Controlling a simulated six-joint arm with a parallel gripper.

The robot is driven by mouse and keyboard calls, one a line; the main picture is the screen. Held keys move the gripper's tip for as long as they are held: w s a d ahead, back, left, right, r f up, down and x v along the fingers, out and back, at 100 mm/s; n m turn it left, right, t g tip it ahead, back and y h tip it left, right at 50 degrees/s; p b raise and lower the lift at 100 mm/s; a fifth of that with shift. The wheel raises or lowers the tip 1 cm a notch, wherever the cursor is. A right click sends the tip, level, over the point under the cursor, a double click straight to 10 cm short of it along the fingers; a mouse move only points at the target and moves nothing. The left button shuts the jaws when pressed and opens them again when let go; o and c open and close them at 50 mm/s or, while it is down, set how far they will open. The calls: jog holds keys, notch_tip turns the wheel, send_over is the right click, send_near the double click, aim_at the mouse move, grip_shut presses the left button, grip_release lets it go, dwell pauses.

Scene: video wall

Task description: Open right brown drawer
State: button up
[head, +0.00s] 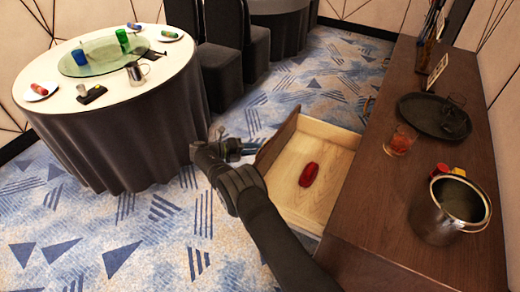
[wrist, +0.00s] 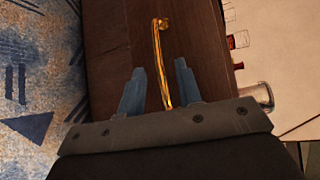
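A brown wooden drawer (head: 297,140) stands pulled out from the cabinet in the head view, with a pale inside. Its dark brown front (wrist: 205,50) fills the middle of the wrist view. A gold bar handle (wrist: 157,45) runs down that front. My gripper (wrist: 160,75) is open, one finger on each side of the handle's lower part. Gaps show between fingers and handle. In the head view my gripper (head: 245,148) is at the drawer's front; the handle there is hidden.
A red object (head: 309,174) lies in the drawer. The brown cabinet top (head: 375,215) holds a metal pot (head: 425,215), a glass (head: 400,140) and a dark tray (head: 415,107). A round table (head: 150,100) stands at left. Carpeted floor (head: 150,235) is clear between.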

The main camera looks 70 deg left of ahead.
aim_at(262, 149)
jog(key=v, duration=0.8)
jog(key=shift+s, duration=0.2)
jog(key=x, duration=1.1)
jog(key=shift+w, duration=0.4)
jog(key=shift+w+d+f, duration=0.1)
jog(key=shift+w, duration=0.2)
jog(key=shift+s, duration=0.1)
jog(key=shift+s, duration=0.15)
jog(key=v, duration=0.9)
jog(key=shift+s, duration=0.4)
